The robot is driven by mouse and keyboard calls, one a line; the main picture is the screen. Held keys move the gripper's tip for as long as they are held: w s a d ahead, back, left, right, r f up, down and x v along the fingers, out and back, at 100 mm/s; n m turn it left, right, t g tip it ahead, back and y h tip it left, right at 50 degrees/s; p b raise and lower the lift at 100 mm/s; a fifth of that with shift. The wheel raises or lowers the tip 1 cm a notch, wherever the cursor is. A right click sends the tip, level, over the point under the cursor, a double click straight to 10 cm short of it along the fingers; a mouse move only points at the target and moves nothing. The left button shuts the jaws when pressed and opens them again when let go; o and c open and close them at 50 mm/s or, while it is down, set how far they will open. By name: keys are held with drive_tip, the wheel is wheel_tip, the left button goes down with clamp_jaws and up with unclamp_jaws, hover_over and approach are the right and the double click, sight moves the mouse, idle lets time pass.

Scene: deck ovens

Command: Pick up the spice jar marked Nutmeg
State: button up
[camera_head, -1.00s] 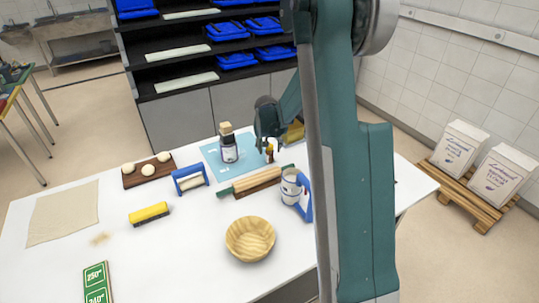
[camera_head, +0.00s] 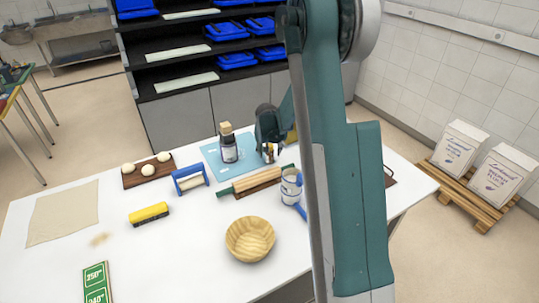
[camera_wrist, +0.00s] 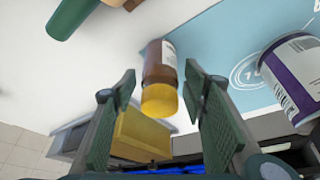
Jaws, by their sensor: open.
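A small brown jar with a yellow cap (camera_wrist: 160,75) stands on the white table by the blue mat's edge. In the wrist view it lies between the two open fingers of my gripper (camera_wrist: 160,88), with a gap on each side. A pale label shows on its side, but I cannot read a name. In the head view this small jar (camera_head: 269,153) is partly hidden by my gripper (camera_head: 272,147). A larger dark jar with a cork top and white label (camera_head: 228,150) stands on the mat to the left; its label is unreadable too.
The blue mat (camera_head: 212,158) lies under the larger jar. A rolling pin (camera_head: 255,181) and a metal cup (camera_head: 290,186) are close in front. A yellow block (camera_wrist: 140,135) shows beyond the left finger.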

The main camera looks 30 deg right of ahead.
drive_tip(key=shift+x, duration=0.8)
drive_tip(key=c, duration=1.1)
